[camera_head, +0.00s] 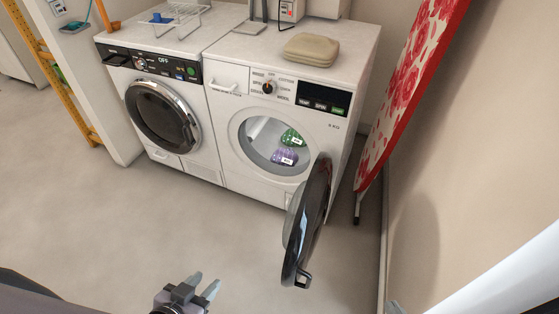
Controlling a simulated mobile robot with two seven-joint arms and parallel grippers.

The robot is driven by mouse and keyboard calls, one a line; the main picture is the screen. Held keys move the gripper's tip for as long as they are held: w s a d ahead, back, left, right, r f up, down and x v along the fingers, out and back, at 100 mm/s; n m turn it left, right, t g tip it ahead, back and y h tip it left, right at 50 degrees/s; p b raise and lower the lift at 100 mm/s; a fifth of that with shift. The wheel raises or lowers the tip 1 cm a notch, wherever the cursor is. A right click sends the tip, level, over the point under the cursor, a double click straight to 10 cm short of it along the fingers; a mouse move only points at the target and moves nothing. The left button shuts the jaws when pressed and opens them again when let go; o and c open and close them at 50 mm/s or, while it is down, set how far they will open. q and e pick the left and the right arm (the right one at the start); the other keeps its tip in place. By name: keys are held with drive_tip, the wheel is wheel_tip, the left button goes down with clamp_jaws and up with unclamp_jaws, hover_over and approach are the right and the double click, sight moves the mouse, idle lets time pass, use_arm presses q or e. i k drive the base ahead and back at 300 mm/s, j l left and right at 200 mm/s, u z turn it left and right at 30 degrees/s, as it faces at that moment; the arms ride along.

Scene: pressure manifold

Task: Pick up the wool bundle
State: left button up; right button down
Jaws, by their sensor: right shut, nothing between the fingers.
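Two small bundles lie inside the drum of the right-hand white machine (227,138), a green bundle (291,137) and a purple bundle (284,156) below it. Each has a white tag too small to read, so I cannot tell which is the wool bundle. The machine's round door (308,220) stands wide open toward the front right. My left gripper (206,281) is at the bottom, left of the door, with its fingers apart and empty. Only a small tip of my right gripper (395,307) shows at the bottom edge, right of the door; it is shut and away from the bundles.
A second machine (164,118) with its door closed stands to the left. A folded beige cloth (311,49) lies on the right machine. A red floral ironing board (410,70) leans at the right wall. The floor before the machines is clear.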

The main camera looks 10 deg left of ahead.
sight(288, 157)
drive_tip(key=j+u, duration=0.2)
drive_tip(key=k+j+u, duration=0.2)
drive_tip(key=i+j+u, duration=0.3)
drive_tip(key=j, duration=0.15)
drive_tip(key=i+j+u, duration=0.1)
drive_tip(key=j+u, duration=0.25)
drive_tip(key=j, duration=0.15)
drive_tip(key=i+j+u, duration=0.3)
drive_tip(key=i+j+z, duration=0.25)
drive_tip(key=i, duration=0.15)
drive_tip(key=i+j+z, duration=0.25)
drive_tip(key=i, duration=0.15)
drive_tip(key=i+z, duration=0.15)
drive_tip(key=z, duration=0.25)
drive_tip(key=i+z, duration=0.2)
drive_tip(key=z, duration=0.15)
drive_tip(key=i+z, duration=0.15)
drive_tip(key=z, duration=0.25)
drive_tip(key=i+z, duration=0.15)
drive_tip(key=z, duration=0.25)
drive_tip(key=i+z, duration=0.15)
drive_tip(key=z, duration=0.2)
drive_tip(key=i+j+z, duration=0.1)
drive_tip(key=z, duration=0.3)
drive_tip(key=i+j+z, duration=0.1)
drive_tip(key=i+z, duration=0.25)
drive_tip(key=i+j+z, duration=0.15)
drive_tip(key=z, duration=0.2)
drive_tip(key=i+j, duration=0.05)
drive_tip(key=i, duration=0.05)
